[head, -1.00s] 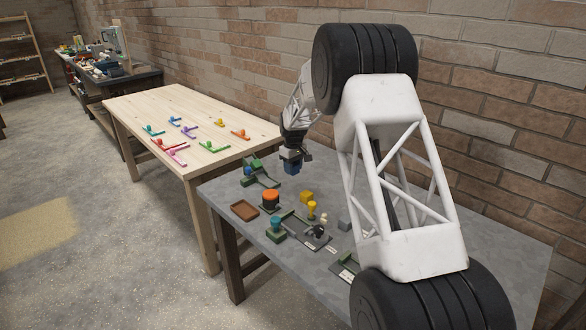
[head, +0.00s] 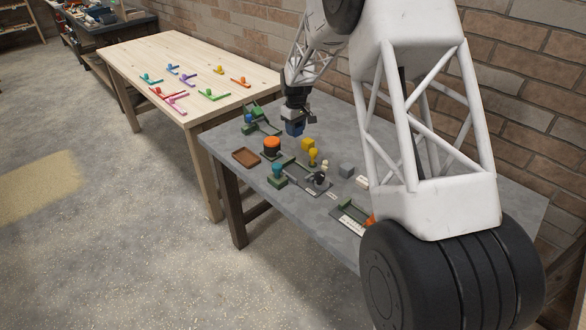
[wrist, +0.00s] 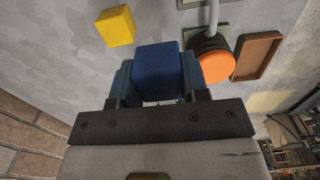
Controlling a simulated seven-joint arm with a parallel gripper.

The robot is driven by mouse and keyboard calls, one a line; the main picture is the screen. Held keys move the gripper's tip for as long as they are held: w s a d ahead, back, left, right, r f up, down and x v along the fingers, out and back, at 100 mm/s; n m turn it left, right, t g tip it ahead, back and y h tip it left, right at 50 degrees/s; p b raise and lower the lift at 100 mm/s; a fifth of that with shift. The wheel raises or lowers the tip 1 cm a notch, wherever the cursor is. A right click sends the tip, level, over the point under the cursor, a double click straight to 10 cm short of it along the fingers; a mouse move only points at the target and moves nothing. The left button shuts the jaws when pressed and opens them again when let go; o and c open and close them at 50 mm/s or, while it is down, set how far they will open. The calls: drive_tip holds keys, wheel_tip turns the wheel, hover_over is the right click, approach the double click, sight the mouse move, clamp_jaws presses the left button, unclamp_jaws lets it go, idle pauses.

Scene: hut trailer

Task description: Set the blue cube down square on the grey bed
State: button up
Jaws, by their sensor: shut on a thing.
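The blue cube (head: 295,129) is held in my gripper (head: 296,121) low over the grey table, behind the orange-topped black cylinder. In the wrist view the blue cube (wrist: 160,70) sits between the two blue-grey fingers of my gripper (wrist: 160,82), which touch its sides. It looks roughly square to the fingers. A gap beneath the cube cannot be judged clearly. A low dark fixture with a grey plate (head: 312,182) lies on the table; I cannot tell whether this plate is the grey bed.
A yellow cube (head: 308,145) and the orange-topped cylinder (head: 271,146) are close to the blue cube. A green fixture (head: 262,122) stands left of it. A brown tray (head: 246,157), teal-topped block (head: 278,175) and grey cube (head: 346,170) are nearby. A brick wall runs behind.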

drive_tip(key=s+d+f, duration=0.1)
drive_tip(key=s, duration=0.7)
drive_tip(key=s+d+f, duration=0.1)
drive_tip(key=s, duration=0.7)
drive_tip(key=s+d+f, duration=0.1)
drive_tip(key=s, duration=0.8)
drive_tip(key=shift+d+f, duration=0.1)
drive_tip(key=shift+f, duration=0.05)
hover_over(293, 168)
drive_tip(key=shift+f, duration=0.75)
drive_tip(key=shift+f, duration=1.75)
drive_tip(key=shift+f, duration=0.3)
drive_tip(key=o, duration=0.6)
drive_tip(key=shift+s+f, duration=0.1)
wheel_tip(293, 168, up, 13)
drive_tip(key=shift+f, duration=0.1)
